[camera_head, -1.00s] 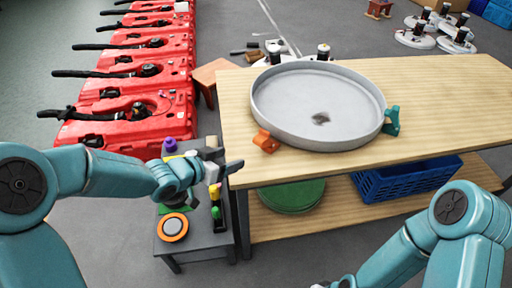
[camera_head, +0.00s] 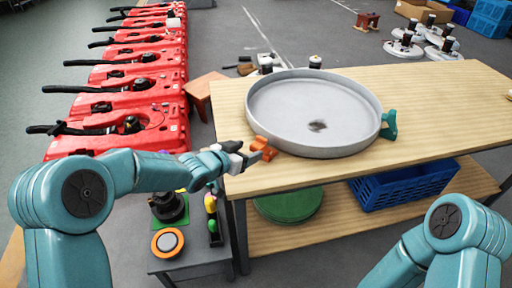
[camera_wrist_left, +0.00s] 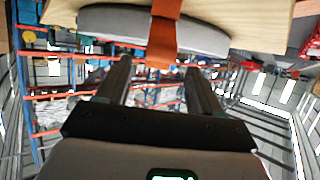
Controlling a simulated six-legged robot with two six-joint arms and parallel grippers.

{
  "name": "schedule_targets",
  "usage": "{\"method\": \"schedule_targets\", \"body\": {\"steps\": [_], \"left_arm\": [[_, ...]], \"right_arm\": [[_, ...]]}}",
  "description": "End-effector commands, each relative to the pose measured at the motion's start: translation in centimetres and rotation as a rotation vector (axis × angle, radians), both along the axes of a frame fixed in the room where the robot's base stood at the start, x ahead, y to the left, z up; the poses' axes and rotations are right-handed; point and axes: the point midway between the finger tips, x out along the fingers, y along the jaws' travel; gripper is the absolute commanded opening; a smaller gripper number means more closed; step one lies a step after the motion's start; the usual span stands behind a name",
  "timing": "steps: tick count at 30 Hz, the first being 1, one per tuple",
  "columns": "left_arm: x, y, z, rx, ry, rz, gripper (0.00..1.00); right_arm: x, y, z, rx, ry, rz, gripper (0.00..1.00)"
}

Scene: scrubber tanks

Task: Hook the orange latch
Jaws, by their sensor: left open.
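The orange latch (camera_head: 262,148) sits on the near left rim of the round grey tank lid (camera_head: 318,145) on the wooden table. My left gripper (camera_head: 250,156) is at the table's left edge, right beside the latch. In the left wrist view the latch (camera_wrist_left: 163,40) hangs down between the far ends of the two open fingers (camera_wrist_left: 158,75). Whether a finger touches it, I cannot tell. A teal latch (camera_head: 389,124) is on the right of the lid. My right arm shows at the lower right, but its gripper is out of view.
The wooden table (camera_head: 440,110) has clear room right of the lid. A small grey stand (camera_head: 190,262) with an orange-ringed button (camera_head: 167,242) is below my left arm. A blue crate (camera_head: 405,184) and a green disc (camera_head: 288,204) are on the lower shelf. Red tanks (camera_head: 120,120) line the left.

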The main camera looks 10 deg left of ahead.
Motion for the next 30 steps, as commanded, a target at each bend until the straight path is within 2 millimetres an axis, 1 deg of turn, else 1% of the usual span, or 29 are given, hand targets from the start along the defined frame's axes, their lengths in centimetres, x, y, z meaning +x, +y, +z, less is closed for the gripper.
{"method": "schedule_targets", "body": {"steps": [1,3,6,9,12,20,23,24,26,27,30], "left_arm": [[0.8,-0.6,-0.5,0.001,0.001,-0.002,0.66],[1.9,-1.2,-0.9,0.000,0.000,-0.001,0.66],[3.1,-1.9,-1.5,0.000,0.001,-0.001,0.66],[3.8,-2.3,-1.9,0.001,0.001,-0.001,0.66],[4.2,-2.6,-2.1,0.000,0.000,0.000,0.66],[4.3,-2.6,-2.2,0.000,0.000,0.000,0.66],[4.3,-2.6,-2.2,0.000,0.000,0.000,0.37],[4.3,-2.6,-2.2,0.000,0.000,0.000,0.24],[4.3,-2.6,-2.1,0.000,0.000,0.000,0.04],[4.3,-2.6,-2.1,0.000,0.000,0.000,0.00],[4.3,-2.6,-2.1,0.001,0.001,0.000,0.00]], "right_arm": [[0.0,0.0,0.1,0.000,0.000,0.000,0.66],[0.0,0.0,0.2,0.000,0.000,0.000,0.66],[0.0,0.0,0.3,0.000,0.000,0.000,0.66],[0.0,0.0,0.4,0.000,0.000,0.000,0.66],[0.0,0.0,0.4,0.000,0.000,0.000,0.66],[0.0,0.0,0.4,0.000,0.000,0.000,0.66],[0.0,0.0,0.4,0.000,0.000,0.000,0.66],[0.0,0.0,0.4,0.000,0.000,0.000,0.66],[0.0,0.0,0.4,0.000,0.000,0.000,0.66],[0.0,0.0,0.4,0.000,0.000,0.000,0.66],[0.0,0.0,0.4,0.000,0.000,0.000,0.66]]}}
